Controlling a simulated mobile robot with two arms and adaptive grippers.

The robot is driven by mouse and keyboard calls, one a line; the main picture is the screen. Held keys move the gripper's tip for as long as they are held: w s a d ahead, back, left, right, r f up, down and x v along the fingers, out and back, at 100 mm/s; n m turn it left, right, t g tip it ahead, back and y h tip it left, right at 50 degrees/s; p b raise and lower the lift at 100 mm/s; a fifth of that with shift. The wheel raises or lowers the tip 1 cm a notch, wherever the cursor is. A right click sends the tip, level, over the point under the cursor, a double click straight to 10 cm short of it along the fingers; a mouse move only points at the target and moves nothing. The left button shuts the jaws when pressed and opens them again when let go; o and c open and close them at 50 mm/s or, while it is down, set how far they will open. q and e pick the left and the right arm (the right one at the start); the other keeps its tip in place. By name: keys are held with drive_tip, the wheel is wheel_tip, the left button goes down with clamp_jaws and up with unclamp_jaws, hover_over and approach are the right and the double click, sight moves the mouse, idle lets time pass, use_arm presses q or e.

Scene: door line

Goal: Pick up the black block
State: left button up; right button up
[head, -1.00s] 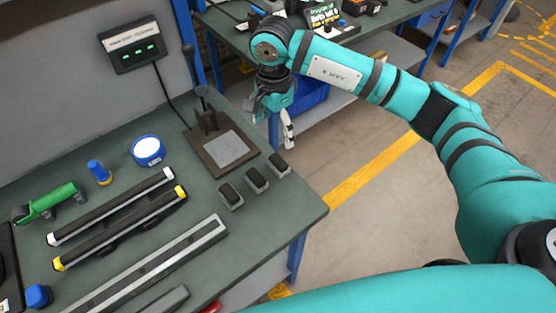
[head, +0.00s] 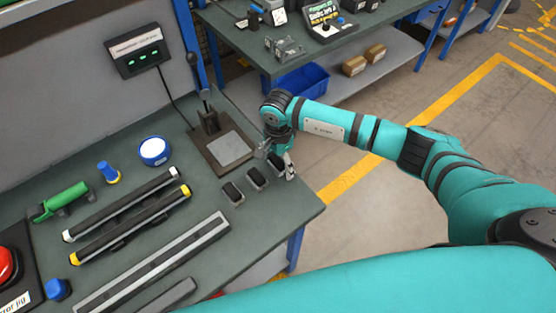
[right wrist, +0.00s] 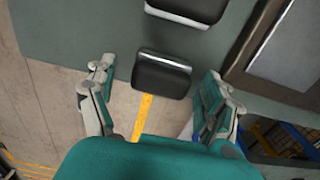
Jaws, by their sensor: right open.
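Three small black blocks with grey bases stand in a slanted row near the right edge of the bench: a left one (head: 232,193), a middle one (head: 256,178) and a right one, partly hidden by my right gripper (head: 278,159). In the right wrist view, the nearest black block (right wrist: 162,74) shows between the two spread fingers, with a gap on each side. A second black block (right wrist: 190,8) is at the top of that view. My right gripper is open and empty at the right block. My left gripper is not in view.
A press-like fixture with a grey plate (head: 229,148) stands just behind the blocks. A round blue-and-white tin (head: 154,151), dark bars (head: 130,222) and a long rail (head: 155,265) lie to the left. The bench's right edge is close to the blocks.

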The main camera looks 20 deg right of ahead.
drive_tip(key=c, duration=1.5)
drive_tip(key=shift+w, duration=0.1)
drive_tip(key=shift+c, duration=0.2)
drive_tip(key=shift+r, duration=0.15)
